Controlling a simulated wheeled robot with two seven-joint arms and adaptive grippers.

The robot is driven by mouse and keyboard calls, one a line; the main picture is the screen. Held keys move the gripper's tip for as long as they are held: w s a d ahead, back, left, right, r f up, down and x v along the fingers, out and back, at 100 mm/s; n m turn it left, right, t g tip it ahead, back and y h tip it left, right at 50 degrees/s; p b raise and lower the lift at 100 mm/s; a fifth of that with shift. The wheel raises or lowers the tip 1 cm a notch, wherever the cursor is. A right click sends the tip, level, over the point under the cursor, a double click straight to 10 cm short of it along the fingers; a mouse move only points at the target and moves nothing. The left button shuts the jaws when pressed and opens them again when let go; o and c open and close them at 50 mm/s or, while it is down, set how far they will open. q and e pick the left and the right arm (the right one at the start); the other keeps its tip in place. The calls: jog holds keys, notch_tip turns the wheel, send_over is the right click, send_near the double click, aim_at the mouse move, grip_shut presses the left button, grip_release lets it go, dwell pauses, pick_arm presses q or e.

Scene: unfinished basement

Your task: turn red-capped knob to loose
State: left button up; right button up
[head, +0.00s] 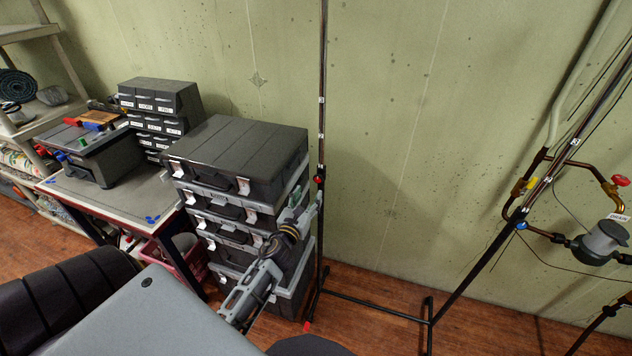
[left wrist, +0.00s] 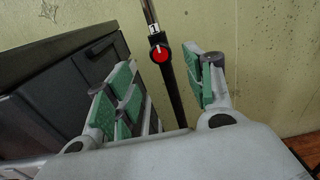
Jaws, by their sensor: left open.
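The red-capped knob (head: 319,179) sits on a dark upright pole (head: 322,60) in front of the wall. In the left wrist view the knob (left wrist: 161,53) shows a round red face with a white mark, in a dark body on the pole, just below a small white tag. My left gripper (head: 301,212) is beside the pole, close to the knob. In the left wrist view its green-padded fingers (left wrist: 163,88) are open, one to each side of the pole. The knob shows between and beyond them, and no finger appears to touch it. My right gripper is not in view.
A stack of dark cases (head: 238,160) stands just left of the pole, close to my left arm. A table (head: 110,195) with a toolbox and drawer units is further left. Pipes with a red valve handle (head: 621,180) are at right. The wall behind is bare.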

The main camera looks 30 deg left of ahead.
aim_at(318, 179)
pick_arm(q)
jog(key=shift+p+x, duration=0.75)
jog(key=shift+x, duration=3.4)
jog(key=shift+w, duration=0.1)
jog(key=c, duration=1)
